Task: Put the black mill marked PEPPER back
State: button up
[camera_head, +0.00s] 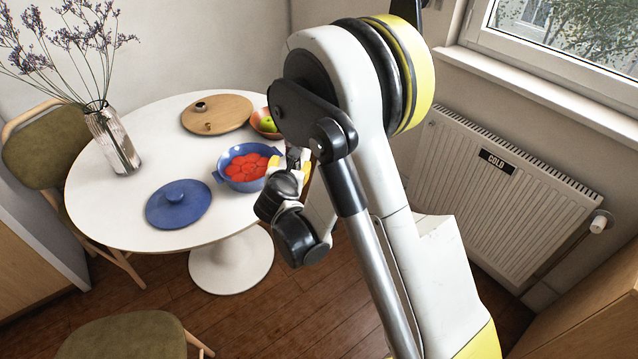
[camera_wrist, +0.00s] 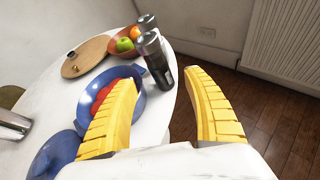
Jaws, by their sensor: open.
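Two dark mills with grey metallic tops stand upright at the table's right edge in the wrist view: a near mill (camera_wrist: 159,72) and a far mill (camera_wrist: 148,21) just behind it. No lettering is legible on either, so I cannot tell which is marked PEPPER. My gripper (camera_wrist: 160,79) is open with nothing in it. Its yellow fingers spread to either side of the near mill's line, and the mill appears beyond the fingertips. In the head view my arm hides much of this area, and I cannot make out the mills clearly.
The round white table (camera_head: 110,215) holds a blue pot (camera_head: 222,176) with red contents, a blue lid (camera_head: 179,206), a wooden board (camera_head: 228,109), a fruit bowl (camera_head: 257,123) and a vase (camera_head: 118,150). Chairs stand left and front. A radiator (camera_head: 470,190) is on the right wall.

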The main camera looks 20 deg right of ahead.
jog(key=s+d+r+m+g+y, duration=0.1)
jog(key=s+d+r+m+g, duration=0.3)
jog(key=s+r+m, duration=0.85)
jog(key=s+m+g+y, duration=0.1)
jog(key=s+m+y, duration=0.2)
jog(key=s+m, duration=1.4)
jog(key=shift+s+a+r+y, duration=0.35)
jog(key=shift+s+r, duration=0.1)
jog(key=shift+s, duration=0.25)
